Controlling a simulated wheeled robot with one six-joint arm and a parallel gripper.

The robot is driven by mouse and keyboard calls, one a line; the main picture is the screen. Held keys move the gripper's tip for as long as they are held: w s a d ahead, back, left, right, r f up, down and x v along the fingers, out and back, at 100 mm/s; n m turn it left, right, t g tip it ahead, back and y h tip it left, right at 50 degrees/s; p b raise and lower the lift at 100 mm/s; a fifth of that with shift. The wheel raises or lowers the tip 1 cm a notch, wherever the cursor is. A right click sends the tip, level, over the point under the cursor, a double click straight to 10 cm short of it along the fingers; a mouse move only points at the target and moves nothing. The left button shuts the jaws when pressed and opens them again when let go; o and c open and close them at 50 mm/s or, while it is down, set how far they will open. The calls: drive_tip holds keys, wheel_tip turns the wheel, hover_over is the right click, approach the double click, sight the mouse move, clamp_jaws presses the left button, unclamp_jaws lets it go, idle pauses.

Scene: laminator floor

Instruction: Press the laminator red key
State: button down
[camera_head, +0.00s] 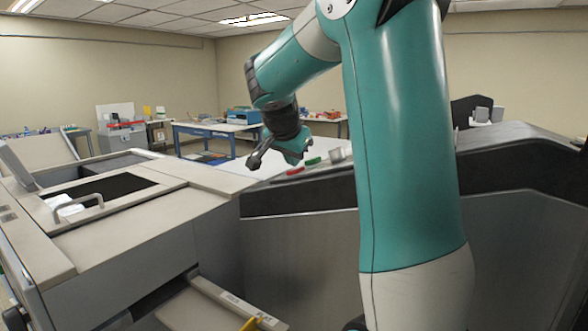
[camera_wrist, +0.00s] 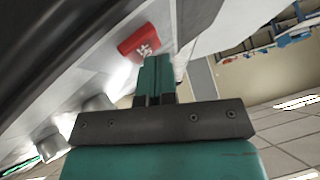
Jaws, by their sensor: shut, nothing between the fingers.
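The red key (camera_head: 295,171) is a small red block on the laminator's light sloping panel, in the middle of the head view. In the wrist view the red key (camera_wrist: 139,41) bears white characters and lies just beyond my fingertips, slightly to their left. My gripper (camera_wrist: 155,62) is shut and empty, its teal fingers pressed together. In the head view my gripper (camera_head: 293,157) hangs just above the red key. A small gap seems to show between fingertips and key in the wrist view, but I cannot tell for sure whether they touch.
A green key (camera_head: 313,161) sits right of the red one, with a grey knob (camera_head: 338,154) beyond it. Grey knobs (camera_wrist: 98,103) also show in the wrist view. A grey machine with a handle (camera_head: 78,205) fills the left. A blue table (camera_head: 215,128) stands behind.

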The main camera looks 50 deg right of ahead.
drive_tip(key=shift+r, duration=0.1)
drive_tip(key=shift+w+r+p, duration=0.3)
drive_tip(key=shift+r+p, duration=0.4)
drive_tip(key=r+p, duration=0.1)
drive_tip(key=w+r+p, duration=0.1)
drive_tip(key=r, duration=0.1)
drive_tip(key=r+p, duration=0.1)
drive_tip(key=p, duration=0.1)
drive_tip(key=shift+w+a+r, duration=0.1)
drive_tip(key=shift+w+r, duration=0.25)
drive_tip(key=shift+w, duration=0.05)
idle(0.7)
